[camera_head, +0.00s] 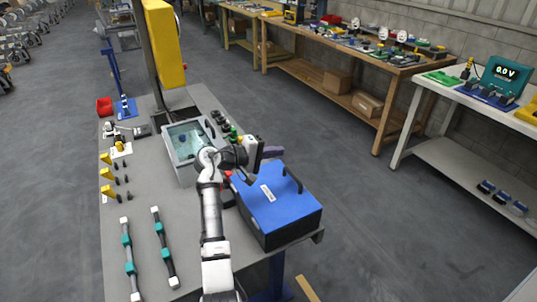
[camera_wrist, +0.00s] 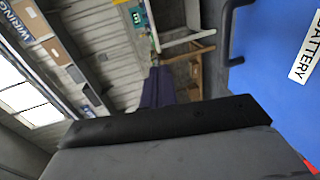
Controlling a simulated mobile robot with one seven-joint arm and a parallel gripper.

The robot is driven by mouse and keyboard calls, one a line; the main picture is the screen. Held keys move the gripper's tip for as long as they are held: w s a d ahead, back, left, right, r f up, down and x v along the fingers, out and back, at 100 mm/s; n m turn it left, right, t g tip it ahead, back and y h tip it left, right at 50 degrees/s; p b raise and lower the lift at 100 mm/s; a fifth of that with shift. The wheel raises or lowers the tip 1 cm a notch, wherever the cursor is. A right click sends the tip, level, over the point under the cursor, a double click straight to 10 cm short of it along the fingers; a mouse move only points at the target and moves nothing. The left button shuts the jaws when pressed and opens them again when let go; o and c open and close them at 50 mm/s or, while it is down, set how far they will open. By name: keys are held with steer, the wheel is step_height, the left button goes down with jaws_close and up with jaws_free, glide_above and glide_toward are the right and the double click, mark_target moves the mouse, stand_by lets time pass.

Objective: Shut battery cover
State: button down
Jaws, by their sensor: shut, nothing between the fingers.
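The blue battery cover (camera_head: 268,208) lies over a dark box (camera_head: 290,232) at the near right of the grey bench. It has a white label (camera_head: 267,193) and a dark handle (camera_head: 292,180). I see no clear gap between cover and box along the near side. In the wrist view the blue cover (camera_wrist: 275,75) fills the right side, with its BATTERY label. My gripper (camera_head: 272,152) is shut and empty, above the cover's far edge and apart from the handle. Its dark fingers (camera_wrist: 158,88) show in the wrist view.
A grey case with a clear window (camera_head: 185,140) stands behind my arm. Two dark bars with teal bands (camera_head: 164,246) lie at the near left. Yellow pieces (camera_head: 107,175) line the left edge. The floor to the right is free.

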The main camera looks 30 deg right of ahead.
steer(key=d+f+y, duration=0.1)
steer(key=d+f, duration=0.2)
steer(key=f, duration=0.1)
steer(key=d+f+y+p, duration=0.1)
steer(key=d+f+y, duration=0.1)
steer(key=d+f, duration=0.1)
steer(key=shift+x, duration=0.8)
steer(key=shift+w+d+f+y, duration=0.1)
steer(key=shift+d+f+y, duration=0.1)
steer(key=shift+f+y, duration=0.2)
steer(key=shift+w+d+f+y, duration=0.1)
steer(key=shift+d+f+y, duration=0.15)
steer(key=shift+f, duration=0.2)
step_height(320, 180, up, 14)
steer(key=d, duration=0.2)
steer(key=shift+d+p, duration=0.3)
